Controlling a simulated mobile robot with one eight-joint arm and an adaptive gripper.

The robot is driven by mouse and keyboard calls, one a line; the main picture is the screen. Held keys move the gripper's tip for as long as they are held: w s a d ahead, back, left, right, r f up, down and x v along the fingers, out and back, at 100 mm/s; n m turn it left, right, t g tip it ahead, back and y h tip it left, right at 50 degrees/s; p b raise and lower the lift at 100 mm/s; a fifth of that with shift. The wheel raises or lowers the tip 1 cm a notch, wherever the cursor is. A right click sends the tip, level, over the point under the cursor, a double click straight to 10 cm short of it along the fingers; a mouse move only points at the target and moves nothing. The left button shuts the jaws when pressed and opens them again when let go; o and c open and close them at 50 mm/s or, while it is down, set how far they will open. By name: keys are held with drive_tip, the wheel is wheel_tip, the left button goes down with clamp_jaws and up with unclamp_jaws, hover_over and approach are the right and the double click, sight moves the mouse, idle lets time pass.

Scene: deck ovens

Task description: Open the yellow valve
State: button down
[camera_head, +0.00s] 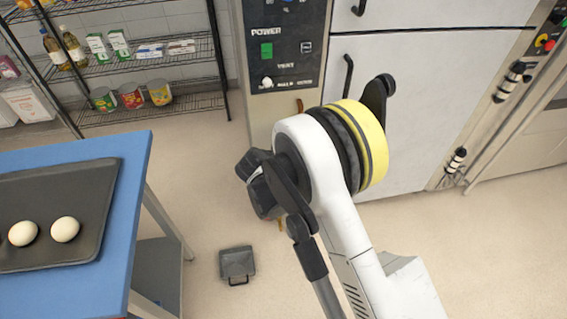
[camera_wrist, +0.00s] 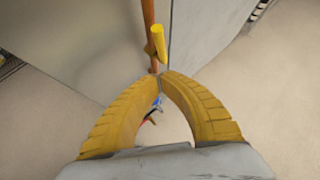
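The yellow valve (camera_wrist: 159,43) shows at the top middle of the wrist view. Its yellow handle lies beside a copper-coloured pipe (camera_wrist: 149,14), nearly in line with it. My gripper (camera_wrist: 161,75) has two curved yellow fingers whose tips meet just below the valve in the picture. I see nothing held between the tips. The valve looks to be just beyond them; I cannot tell whether they touch. In the head view my arm hides the gripper and the valve.
In the wrist view, grey panels flank the pipe, and small blue and red parts (camera_wrist: 154,106) show between my fingers. The head view shows the oven panel (camera_head: 286,45), a blue table (camera_head: 125,190) with a tray (camera_head: 95,215), a shelf rack (camera_head: 150,65) and a small dark object (camera_head: 237,262) on the floor.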

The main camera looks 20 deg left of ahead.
drive_tip(key=w+b, duration=0.1)
drive_tip(key=w, duration=0.3)
drive_tip(key=shift+w+d+r, duration=0.1)
drive_tip(key=shift+d, duration=0.05)
drive_tip(key=shift+w+d+r+m+g+y, duration=0.25)
drive_tip(key=shift+w+d+m+g+y, duration=0.2)
drive_tip(key=shift+w+g+y, duration=0.2)
